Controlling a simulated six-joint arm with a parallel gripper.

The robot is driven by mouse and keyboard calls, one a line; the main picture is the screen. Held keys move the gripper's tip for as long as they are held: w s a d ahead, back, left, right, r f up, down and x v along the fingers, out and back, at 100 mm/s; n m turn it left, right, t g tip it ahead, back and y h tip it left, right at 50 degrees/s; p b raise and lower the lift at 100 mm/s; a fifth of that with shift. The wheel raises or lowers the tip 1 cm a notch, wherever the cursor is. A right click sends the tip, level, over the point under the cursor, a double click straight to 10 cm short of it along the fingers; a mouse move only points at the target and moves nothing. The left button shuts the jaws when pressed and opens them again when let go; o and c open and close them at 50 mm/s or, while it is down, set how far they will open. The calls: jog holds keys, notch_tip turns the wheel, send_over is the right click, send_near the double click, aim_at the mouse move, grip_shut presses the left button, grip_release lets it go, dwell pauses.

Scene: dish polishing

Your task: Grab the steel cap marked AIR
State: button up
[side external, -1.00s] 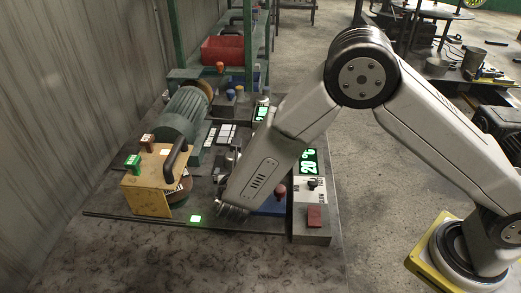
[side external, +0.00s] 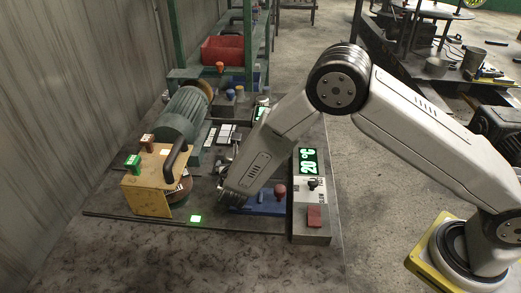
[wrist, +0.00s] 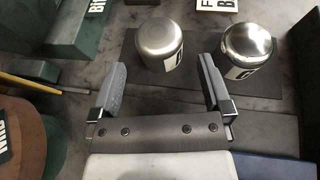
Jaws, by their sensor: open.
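Two round steel caps stand side by side on a dark plate in the wrist view: a brushed one on the left (wrist: 158,42) and a shinier one on the right (wrist: 246,44). Each has a white label with black print, turned partly away; I cannot read AIR on either. My gripper (wrist: 163,70) is open and empty, its two fingers apart and pointing toward the left cap. That cap appears just beyond and between the fingertips, with no clear contact. In the side view, my wrist largely hides the caps and fingers.
A green motor (side external: 184,115) and a yellow housing with a black handle (side external: 150,190) stand left of my wrist. A grey control box with a green display (side external: 309,161) stands right. A blue base (side external: 262,203) lies between. White labelled tiles (wrist: 217,6) lie beyond the caps.

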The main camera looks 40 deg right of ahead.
jog(key=shift+w, duration=0.15)
jog(key=shift+x, duration=2.55)
jog(key=shift+r, duration=0.1)
jog(key=c, duration=1.3)
jog(key=shift+c, duration=0.2)
jog(key=shift+r, duration=0.15)
